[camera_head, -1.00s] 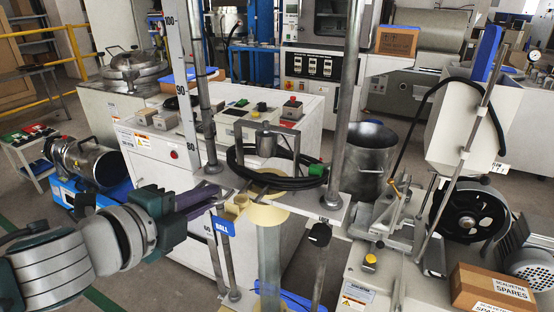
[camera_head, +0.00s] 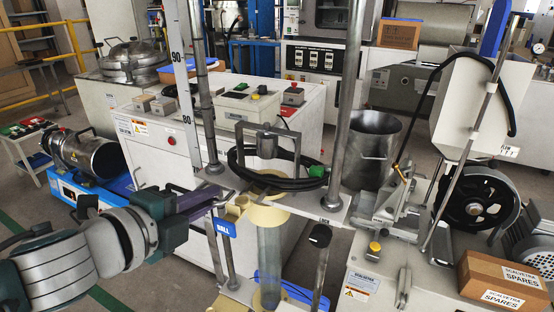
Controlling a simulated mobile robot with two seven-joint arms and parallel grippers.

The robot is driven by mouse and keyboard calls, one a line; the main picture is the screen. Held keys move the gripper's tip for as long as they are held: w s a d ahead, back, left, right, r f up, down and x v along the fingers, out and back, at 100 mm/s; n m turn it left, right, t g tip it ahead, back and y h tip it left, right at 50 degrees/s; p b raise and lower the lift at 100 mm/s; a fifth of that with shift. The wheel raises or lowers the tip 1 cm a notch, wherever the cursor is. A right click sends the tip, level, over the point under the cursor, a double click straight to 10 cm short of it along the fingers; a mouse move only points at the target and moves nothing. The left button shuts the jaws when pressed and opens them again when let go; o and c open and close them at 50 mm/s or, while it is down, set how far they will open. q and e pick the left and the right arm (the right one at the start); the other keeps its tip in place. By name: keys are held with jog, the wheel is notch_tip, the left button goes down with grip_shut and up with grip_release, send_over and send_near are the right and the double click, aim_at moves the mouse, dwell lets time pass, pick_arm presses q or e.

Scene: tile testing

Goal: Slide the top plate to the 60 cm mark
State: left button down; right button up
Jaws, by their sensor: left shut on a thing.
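The top plate (camera_head: 338,206) is a grey metal plate around two upright steel posts (camera_head: 350,90), with a black cable coil (camera_head: 262,172) and a small metal cylinder (camera_head: 267,142) on it. A white scale (camera_head: 183,75) stands at its left, with the 90 and 80 marks readable above the plate. The 60 mark cannot be made out. A black knob (camera_head: 320,236) hangs under the plate's right part. My left gripper (camera_head: 226,197) is shut at the plate's left edge; the exact contact is partly hidden. My right gripper is not in view.
A clear tube (camera_head: 269,250) stands below the plate. A blue BALL label (camera_head: 223,227) hangs just under my left gripper. A white bench (camera_head: 160,155) is behind.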

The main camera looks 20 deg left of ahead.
pick_arm(q)
jog(key=shift+f, duration=0.35)
notch_tip(320, 180, down, 6)
jog(key=b, duration=0.5)
jog(key=shift+b, duration=0.35)
notch_tip(320, 180, down, 4)
jog(key=b, duration=0.3)
jog(key=shift+b, duration=0.3)
jog(key=c, duration=1)
grip_release()
jog(key=shift+r, duration=0.1)
jog(key=shift+o, duration=0.2)
jog(key=p+v, duration=0.3)
jog(key=v, duration=0.4)
